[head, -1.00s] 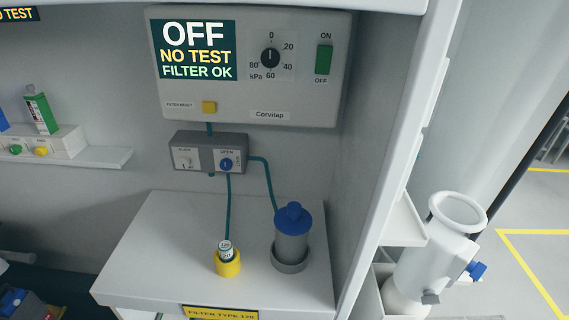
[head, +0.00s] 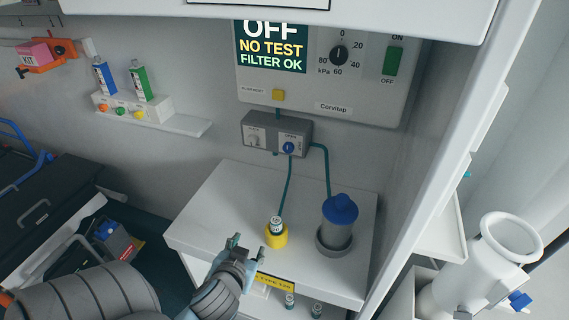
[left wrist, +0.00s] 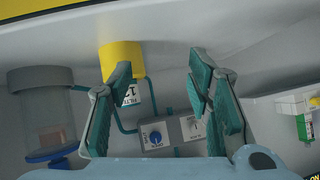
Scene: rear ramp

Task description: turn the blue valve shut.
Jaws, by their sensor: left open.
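The blue valve (head: 288,147) is a small round knob on the right half of a grey valve box (head: 262,142) on the wall, under a word that reads OPEN. A pale knob (head: 253,141) sits on the left half. In the left wrist view, which looks upside down, the blue valve (left wrist: 155,138) shows between my fingers, farther off. My left gripper (head: 241,246) is open and empty, in front of the white bench, below and left of the valve and apart from it; its spread fingers show in the left wrist view (left wrist: 165,72). My right gripper is not in view.
A yellow holder (head: 276,239) with a small cartridge (head: 276,224) and a blue-capped grey canister (head: 339,220) stand on the bench (head: 222,205). Teal tubes (head: 327,170) run from the valve box. A control panel (head: 310,98) hangs above. A shelf (head: 185,124) is at left.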

